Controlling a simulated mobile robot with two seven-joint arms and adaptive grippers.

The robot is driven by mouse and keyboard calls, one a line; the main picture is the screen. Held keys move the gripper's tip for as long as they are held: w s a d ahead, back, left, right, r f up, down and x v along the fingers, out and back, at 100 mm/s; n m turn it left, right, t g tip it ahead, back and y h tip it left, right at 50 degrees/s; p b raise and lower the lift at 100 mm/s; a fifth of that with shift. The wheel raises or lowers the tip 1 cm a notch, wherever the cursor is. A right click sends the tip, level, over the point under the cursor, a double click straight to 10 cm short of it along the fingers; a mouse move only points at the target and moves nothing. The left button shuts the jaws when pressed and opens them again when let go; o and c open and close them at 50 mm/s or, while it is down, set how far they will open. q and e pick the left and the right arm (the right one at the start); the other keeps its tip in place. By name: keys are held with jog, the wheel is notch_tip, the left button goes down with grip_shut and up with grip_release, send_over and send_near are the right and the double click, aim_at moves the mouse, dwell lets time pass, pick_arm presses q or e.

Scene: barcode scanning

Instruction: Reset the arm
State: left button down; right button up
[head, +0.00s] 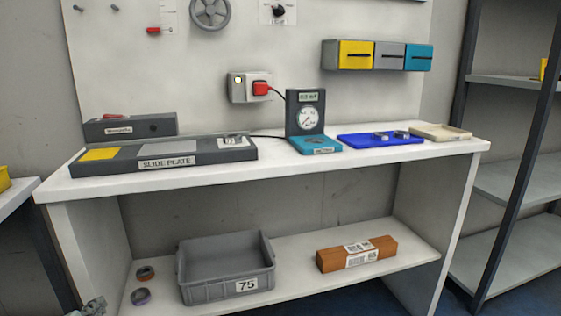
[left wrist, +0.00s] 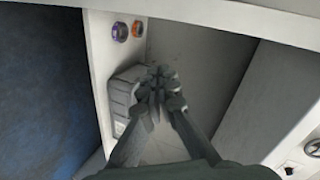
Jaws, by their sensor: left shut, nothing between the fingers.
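My left gripper (head: 95,306) shows only as a small part at the bottom left edge of the head view, in front of the lower shelf's left end. In the left wrist view my left gripper (left wrist: 160,77) has its fingertips together with nothing between them. My right gripper is in neither view. A brown box (head: 357,254) with white labels lies on the lower shelf at the right. A grey crate (head: 222,289) labelled 75 stands on the same shelf, and it also shows beside the fingers in the left wrist view (left wrist: 122,92).
Two tape rolls lie left of the crate, one brownish (head: 145,273) and one purple-grey (head: 140,296). The white table (head: 290,168) above carries a slide plate unit (head: 205,158), a dial gauge (head: 307,117), a blue mat (head: 370,141) and a beige tray (head: 455,136). A rack (head: 520,185) stands at right.

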pick_arm(q)
jog(key=s+d+f+n+g+h, duration=0.1)
jog(key=s+d+f+n+g, duration=0.3)
jog(key=s+d+f, duration=0.3)
jog(key=s+d+f+n+g+h, duration=0.1)
jog(key=s+d+f+n+g, duration=0.4)
jog(key=s+f, duration=1)
jog(key=shift+s+d+g+h+p, duration=0.35)
jog(key=shift+d+g, duration=0.25)
jog(key=shift+d, duration=0.35)
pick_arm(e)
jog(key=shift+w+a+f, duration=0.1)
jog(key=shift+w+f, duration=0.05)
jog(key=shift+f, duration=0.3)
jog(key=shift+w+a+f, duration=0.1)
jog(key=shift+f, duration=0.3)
pick_arm(q)
jog(key=shift+w+f, duration=0.1)
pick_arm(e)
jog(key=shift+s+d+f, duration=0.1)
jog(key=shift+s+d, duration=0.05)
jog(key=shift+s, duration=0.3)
